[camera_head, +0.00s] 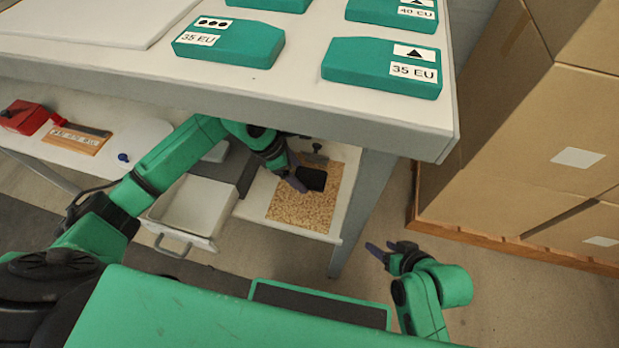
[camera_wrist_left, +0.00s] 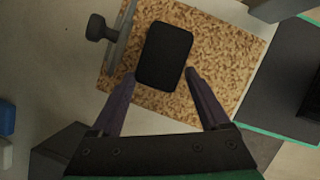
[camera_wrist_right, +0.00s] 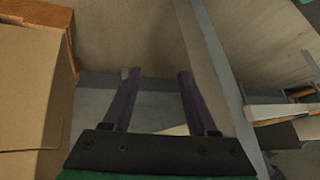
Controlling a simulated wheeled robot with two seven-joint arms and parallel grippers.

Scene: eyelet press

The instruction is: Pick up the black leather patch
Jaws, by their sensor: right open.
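The black leather patch (camera_head: 311,179) lies on a speckled cork-like mat (camera_head: 290,205) on the lower shelf under the table. It also shows in the left wrist view (camera_wrist_left: 165,56) as a dark rounded rectangle. My left gripper (camera_head: 300,184) is at the patch's left edge in the head view. In the left wrist view its fingers (camera_wrist_left: 162,74) are apart, with the patch's near end between and just beyond the tips; nothing is gripped. My right gripper (camera_head: 384,250) is open and empty, low beside the table leg, and its fingers show apart in the right wrist view (camera_wrist_right: 157,75).
A metal clamp-like bar with a dark knob (camera_wrist_left: 98,28) lies beside the patch. A white drawer (camera_head: 190,208) stands left of the mat. The tabletop (camera_head: 300,80) with green boxes (camera_head: 382,68) overhangs the shelf. Cardboard boxes (camera_head: 540,130) stand at right.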

